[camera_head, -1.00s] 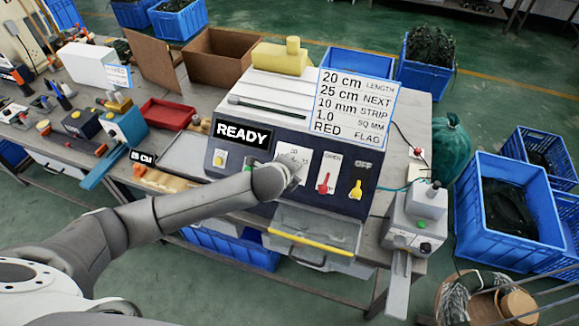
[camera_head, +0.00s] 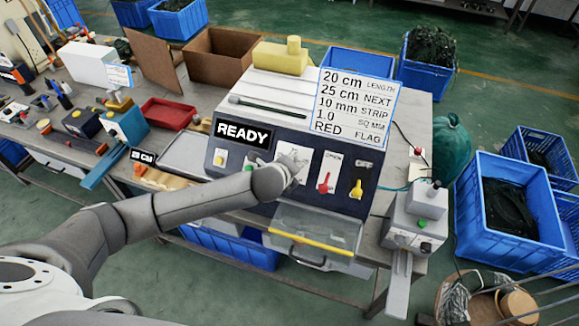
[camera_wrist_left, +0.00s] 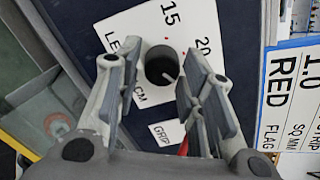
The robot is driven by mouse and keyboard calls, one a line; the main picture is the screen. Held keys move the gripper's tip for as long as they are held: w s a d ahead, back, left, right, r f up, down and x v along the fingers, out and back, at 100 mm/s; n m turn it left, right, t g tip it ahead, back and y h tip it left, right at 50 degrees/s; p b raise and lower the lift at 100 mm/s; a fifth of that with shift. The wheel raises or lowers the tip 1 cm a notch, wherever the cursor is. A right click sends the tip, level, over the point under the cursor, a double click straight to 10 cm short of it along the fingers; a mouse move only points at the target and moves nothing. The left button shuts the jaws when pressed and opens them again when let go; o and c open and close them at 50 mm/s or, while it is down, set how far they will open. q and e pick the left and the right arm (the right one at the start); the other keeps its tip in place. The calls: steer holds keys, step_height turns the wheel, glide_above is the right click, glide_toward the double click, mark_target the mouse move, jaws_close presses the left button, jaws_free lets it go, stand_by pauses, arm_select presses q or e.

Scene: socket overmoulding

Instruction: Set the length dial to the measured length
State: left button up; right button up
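The length dial (camera_wrist_left: 161,66) is a round black knob with a white pointer line on a white plate marked 15, 20 and CM. In the left wrist view its pointer slants toward the lower right, away from the 15. My left gripper (camera_wrist_left: 154,78) is open, one finger on each side of the knob, with gaps visible. In the head view my left gripper (camera_head: 291,168) is over the dial plate (camera_head: 296,151) and hides the knob. The order card (camera_head: 354,108) reads 20 cm LENGTH, 25 cm NEXT. My right gripper is not in view.
The machine's READY display (camera_head: 242,134) is left of the dial. A red lever (camera_head: 324,184) and a yellow lever (camera_head: 356,189) are to its right. A clear-covered drawer (camera_head: 315,234) is below. A small length display (camera_head: 143,156) stands at the left.

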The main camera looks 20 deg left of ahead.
arm_select(q)
steer(key=shift+o, duration=0.7)
steer(key=v, duration=1.2)
